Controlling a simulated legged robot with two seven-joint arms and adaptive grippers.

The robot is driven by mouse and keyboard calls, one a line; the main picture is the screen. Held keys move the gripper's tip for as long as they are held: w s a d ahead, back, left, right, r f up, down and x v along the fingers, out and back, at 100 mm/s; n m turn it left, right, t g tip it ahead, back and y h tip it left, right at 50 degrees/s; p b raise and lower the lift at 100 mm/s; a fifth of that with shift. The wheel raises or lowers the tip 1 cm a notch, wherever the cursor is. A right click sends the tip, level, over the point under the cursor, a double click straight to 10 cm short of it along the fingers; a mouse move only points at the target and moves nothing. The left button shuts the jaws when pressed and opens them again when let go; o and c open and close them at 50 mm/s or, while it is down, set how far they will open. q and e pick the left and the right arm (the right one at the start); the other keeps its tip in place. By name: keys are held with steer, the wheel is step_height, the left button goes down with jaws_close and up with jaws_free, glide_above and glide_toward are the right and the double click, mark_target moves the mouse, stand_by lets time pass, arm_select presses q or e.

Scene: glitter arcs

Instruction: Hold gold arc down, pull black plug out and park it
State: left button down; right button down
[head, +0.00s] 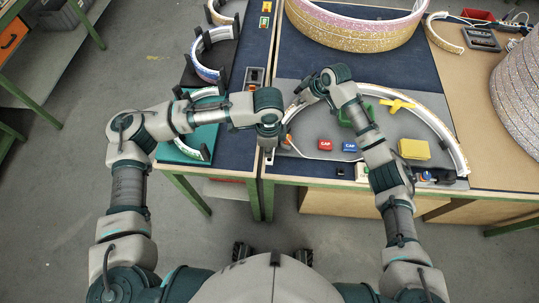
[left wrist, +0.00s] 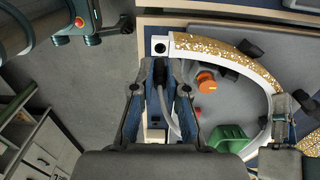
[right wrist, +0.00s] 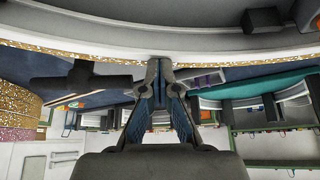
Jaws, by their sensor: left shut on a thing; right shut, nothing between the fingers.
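The gold arc (head: 433,112) lies curved along the edge of a grey board; its gold glitter face (left wrist: 228,52) and white end show in the left wrist view. My left gripper (left wrist: 170,82) is shut on the black plug (left wrist: 162,72), with a pale cable running from it. In the head view my arms hide the plug.
The board (head: 305,140) holds a red cap block (head: 325,145), a blue cap block (head: 349,147), a yellow block (head: 413,149), a yellow cross (head: 397,105) and a green piece (head: 345,118). A large glitter ring (head: 355,32) stands behind. Other arcs stand on the left bench.

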steer(key=shift+s+d+f, duration=0.1)
steer(key=shift+f, duration=0.2)
